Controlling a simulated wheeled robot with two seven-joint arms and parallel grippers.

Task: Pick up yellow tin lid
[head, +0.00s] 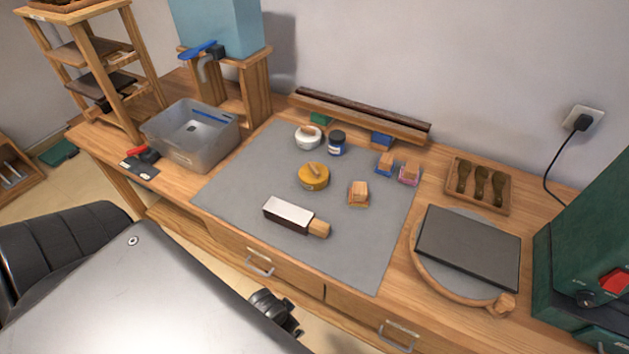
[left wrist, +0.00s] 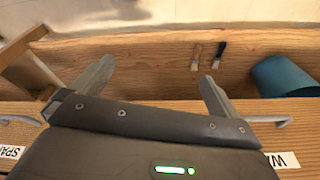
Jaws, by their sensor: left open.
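The yellow tin lid (head: 313,179) lies on the grey mat (head: 240,185) near the middle of the workbench in the head view. It is round, with a small light-brown piece on top. My left gripper (left wrist: 153,85) shows in the left wrist view with its two fingers wide apart and nothing between them. It is in front of wooden furniture, and the lid is not visible in that view. I cannot make out the left gripper's fingers in the head view. My right gripper is in neither view.
A white round container (head: 307,138) and a dark blue jar (head: 337,144) stand behind the lid. A wooden-handled block (head: 288,215) lies in front, and a small wooden block (head: 358,193) is to the right. A grey bin (head: 192,140) stands left. A blue bucket (left wrist: 287,76) shows in the wrist view.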

